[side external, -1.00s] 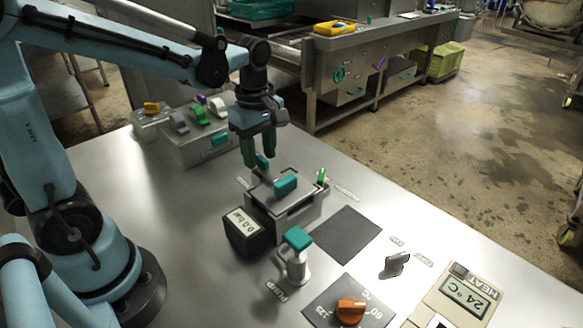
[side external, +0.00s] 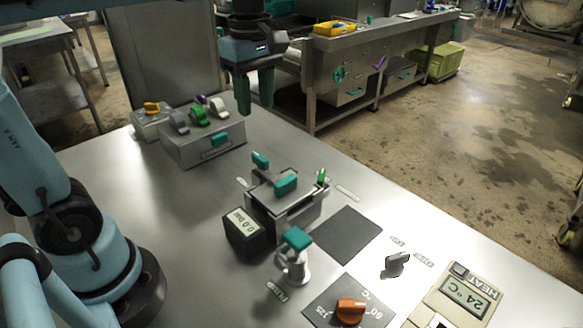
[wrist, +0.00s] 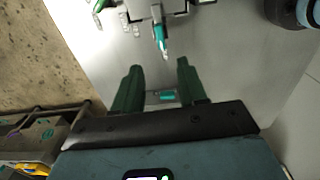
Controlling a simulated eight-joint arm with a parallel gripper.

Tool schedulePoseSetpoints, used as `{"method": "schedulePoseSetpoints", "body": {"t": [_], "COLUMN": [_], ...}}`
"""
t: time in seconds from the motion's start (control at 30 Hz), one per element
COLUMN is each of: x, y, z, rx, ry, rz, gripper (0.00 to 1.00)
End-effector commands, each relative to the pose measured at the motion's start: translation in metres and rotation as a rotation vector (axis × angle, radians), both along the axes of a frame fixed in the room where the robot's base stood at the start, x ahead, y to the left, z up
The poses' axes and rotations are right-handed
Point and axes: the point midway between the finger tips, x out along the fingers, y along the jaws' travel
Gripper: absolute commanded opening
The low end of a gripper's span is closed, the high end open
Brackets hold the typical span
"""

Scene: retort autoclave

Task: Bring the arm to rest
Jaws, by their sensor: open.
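My gripper (side external: 256,104) is raised above the far part of the metal table (side external: 345,200), its green fingers pointing down. The fingers stand apart with nothing between them. In the wrist view my gripper (wrist: 160,80) is open above the table. The small metal autoclave box (side external: 290,205) with teal handles stands on the table, below and to the right of the gripper in the side view. It does not touch the gripper.
A box with several coloured levers (side external: 205,140) stands at the table's far left. A pump with a teal top (side external: 295,262), a gauge reading 0.0 bar (side external: 243,230), an orange knob (side external: 350,310) and a heat panel (side external: 462,295) stand nearer. The dark mat (side external: 348,235) is bare.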

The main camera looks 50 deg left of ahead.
Motion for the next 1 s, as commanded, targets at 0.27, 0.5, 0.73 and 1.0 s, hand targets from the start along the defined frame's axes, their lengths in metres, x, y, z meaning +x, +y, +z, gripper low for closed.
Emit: {"method": "schedulePoseSetpoints", "body": {"t": [0.27, 0.5, 0.73, 1.0], "x": [0.000, -0.003, -0.018, -0.037], "y": [0.000, -0.002, -0.011, -0.023], "z": [0.003, -0.001, -0.025, -0.063], "rx": [0.000, 0.004, 0.068, 0.287], "ry": [0.000, -0.028, -0.203, -0.406], "rz": [0.000, -0.071, -0.533, -1.166], "gripper": [0.41, 0.41, 0.41, 0.41]}}
